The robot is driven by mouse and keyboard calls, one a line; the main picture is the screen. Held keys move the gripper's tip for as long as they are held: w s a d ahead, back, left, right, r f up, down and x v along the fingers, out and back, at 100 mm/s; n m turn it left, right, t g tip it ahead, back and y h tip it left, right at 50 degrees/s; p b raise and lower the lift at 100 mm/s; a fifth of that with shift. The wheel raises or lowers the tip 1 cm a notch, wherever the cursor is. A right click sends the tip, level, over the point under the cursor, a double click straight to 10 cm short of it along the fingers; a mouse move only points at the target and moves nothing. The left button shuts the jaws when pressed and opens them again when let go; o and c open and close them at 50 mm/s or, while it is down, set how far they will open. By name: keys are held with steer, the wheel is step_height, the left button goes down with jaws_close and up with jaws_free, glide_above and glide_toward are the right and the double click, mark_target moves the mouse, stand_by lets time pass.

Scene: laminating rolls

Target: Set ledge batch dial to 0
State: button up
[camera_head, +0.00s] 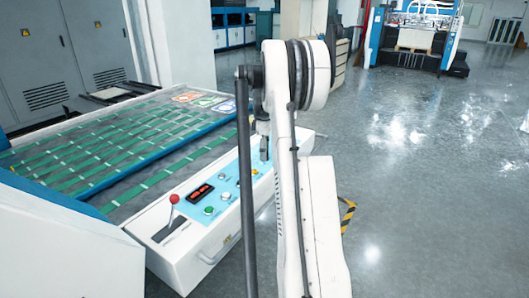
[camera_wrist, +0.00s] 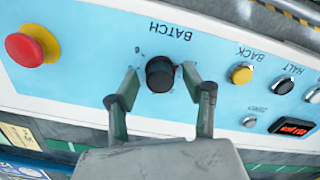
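The black batch dial (camera_wrist: 160,74) is on a light blue panel (camera_wrist: 90,85), beside the upside-down label BATCH in the wrist view. Small marks surround it, too small to read, and I cannot tell where its pointer stands. My gripper (camera_wrist: 160,76) is open, with one finger on each side of the dial and a visible gap on both sides. In the head view the panel (camera_head: 235,183) lies along the white ledge of the machine.
A red stop button (camera_wrist: 30,45) on a yellow base is left of the dial. A yellow BACK button (camera_wrist: 242,75), a black HALT button (camera_wrist: 284,86), a ZERO button (camera_wrist: 250,121) and a red display (camera_wrist: 291,127) are to its right. A red-knobbed lever (camera_head: 174,199) stands at the ledge's near end.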

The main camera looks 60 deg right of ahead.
step_height(320, 180, up, 12)
stand_by(0.6)
stand_by(0.5)
